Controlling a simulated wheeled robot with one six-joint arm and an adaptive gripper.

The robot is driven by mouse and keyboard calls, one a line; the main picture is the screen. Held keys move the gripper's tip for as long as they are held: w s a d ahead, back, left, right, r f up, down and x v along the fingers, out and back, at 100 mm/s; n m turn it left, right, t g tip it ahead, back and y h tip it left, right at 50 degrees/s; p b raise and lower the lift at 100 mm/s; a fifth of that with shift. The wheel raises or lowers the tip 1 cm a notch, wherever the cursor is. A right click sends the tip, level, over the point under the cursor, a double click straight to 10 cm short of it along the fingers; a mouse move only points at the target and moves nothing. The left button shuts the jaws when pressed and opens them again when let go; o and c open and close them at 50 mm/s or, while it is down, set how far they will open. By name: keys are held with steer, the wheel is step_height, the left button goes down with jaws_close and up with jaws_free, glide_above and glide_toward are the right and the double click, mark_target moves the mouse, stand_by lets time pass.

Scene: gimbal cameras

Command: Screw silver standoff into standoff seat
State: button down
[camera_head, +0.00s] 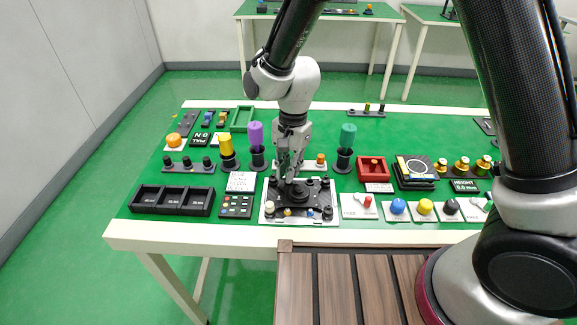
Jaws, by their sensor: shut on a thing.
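My gripper (289,176) points down over a black plate assembly (270,196) on a white base near the front middle of the table. Its fingers are shut at the middle of that assembly. The silver standoff is too small to make out between the fingertips, and the fingers hide the spot under them. The standoff seat cannot be told apart from the other small parts on the black plate. A small cream knob and small orange and blue parts sit along the plate's front edge.
Upright yellow (226,145), purple (256,134) and teal (348,135) cylinders stand on black bases close behind my gripper. A black three-bin tray (171,201) is at the left. Several coloured knobs line the front right. Bare green table shows between the fixtures.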

steer(key=shift+f, duration=0.35)
steer(key=c, duration=1.4)
jaws_free()
steer(key=shift+o, duration=0.2)
step_height(320, 180, up, 12)
steer(key=w, duration=0.1)
steer(key=shift+w+d, duration=0.15)
steer(key=shift+d, duration=0.25)
